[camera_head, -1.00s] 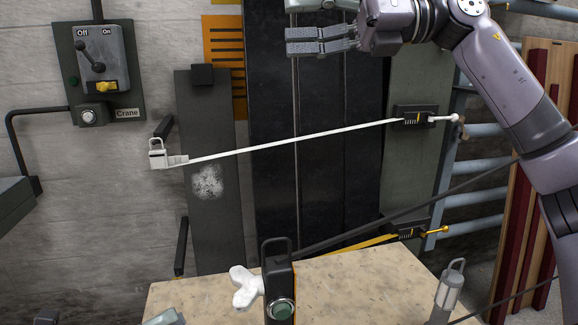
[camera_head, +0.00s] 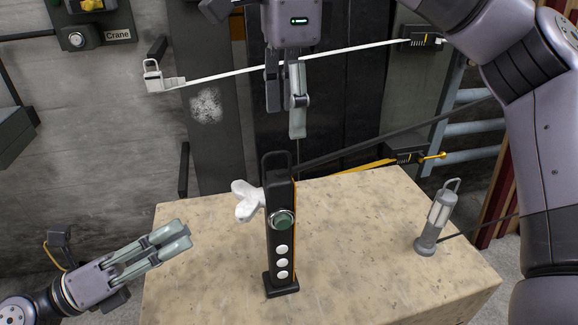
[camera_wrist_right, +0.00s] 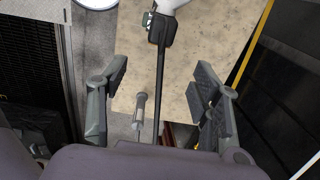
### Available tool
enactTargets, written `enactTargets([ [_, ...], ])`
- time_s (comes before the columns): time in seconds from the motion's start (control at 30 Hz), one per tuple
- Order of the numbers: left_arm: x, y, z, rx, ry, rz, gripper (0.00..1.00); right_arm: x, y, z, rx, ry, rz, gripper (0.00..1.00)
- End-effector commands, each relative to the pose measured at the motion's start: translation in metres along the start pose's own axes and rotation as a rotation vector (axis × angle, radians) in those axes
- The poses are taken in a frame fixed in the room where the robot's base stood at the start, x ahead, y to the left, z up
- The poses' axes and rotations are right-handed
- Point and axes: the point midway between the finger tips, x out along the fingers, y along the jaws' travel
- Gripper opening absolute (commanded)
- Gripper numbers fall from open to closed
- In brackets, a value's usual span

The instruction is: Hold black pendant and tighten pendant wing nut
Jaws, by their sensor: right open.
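The black pendant (camera_head: 281,235) stands upright on the stone-topped table, with a handle loop on top, a green round button and several white buttons. It also shows in the right wrist view (camera_wrist_right: 161,28). The white wing nut (camera_head: 246,202) sticks out from the pendant's left side; part of it shows at the top of the right wrist view (camera_wrist_right: 170,4). My right gripper (camera_head: 286,122) points down above and behind the pendant, open and empty, its fingers wide apart in its wrist view (camera_wrist_right: 161,82). My left gripper (camera_head: 178,237) is left of the pendant, clear of it; its finger gap is unclear.
The table (camera_head: 355,235) has free room around the pendant. A grey lantern (camera_head: 437,218) stands at its right edge. A black cable (camera_head: 390,133) runs from the pendant to the upper right. A white strap (camera_head: 300,62) and crane switch panel (camera_head: 90,22) are behind.

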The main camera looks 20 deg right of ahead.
Motion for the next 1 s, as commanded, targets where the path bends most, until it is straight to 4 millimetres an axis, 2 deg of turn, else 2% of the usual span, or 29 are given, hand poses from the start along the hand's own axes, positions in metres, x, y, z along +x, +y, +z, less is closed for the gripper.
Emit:
enactTargets([
  [0.03,0.0,0.0,0.0,0.0,0.0,0.0,0.33,0.013,0.0,0.0,-0.001,0.0,0.007,0.58],
  [0.4,0.0,0.0,0.0,0.0,0.0,0.0,0.33,0.085,0.001,-0.001,0.002,-0.001,0.002,0.58],
  [0.6,0.0,0.0,0.0,0.0,0.0,0.0,0.33,0.117,0.0,0.0,0.003,-0.002,0.001,0.58],
  [0.8,0.0,0.0,0.0,0.0,0.0,0.0,0.33,0.133,0.0,0.0,0.004,-0.003,0.001,0.58],
  [1.0,0.0,0.0,0.0,0.0,0.0,0.0,0.33,0.137,0.0,0.0,0.004,-0.004,0.0,0.58],
])
